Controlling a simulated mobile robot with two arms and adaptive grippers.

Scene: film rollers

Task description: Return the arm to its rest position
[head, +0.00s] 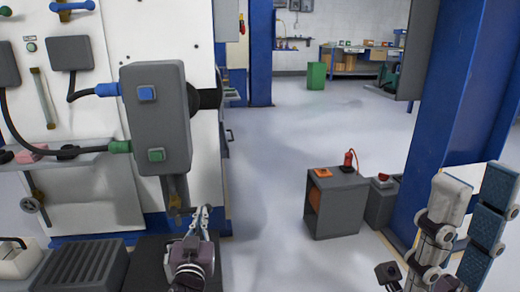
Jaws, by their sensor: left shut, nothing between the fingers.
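My left gripper (203,212) is in the lower left-middle of the head view, with its dark wrist below it at the bottom edge. Its fingers point up and away from me, and they are shut with nothing between them. My right gripper does not show.
The control box has a blue button and a green button. A white machine panel (110,190) stands behind it. A ribbed dark block (82,274) is at lower left.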

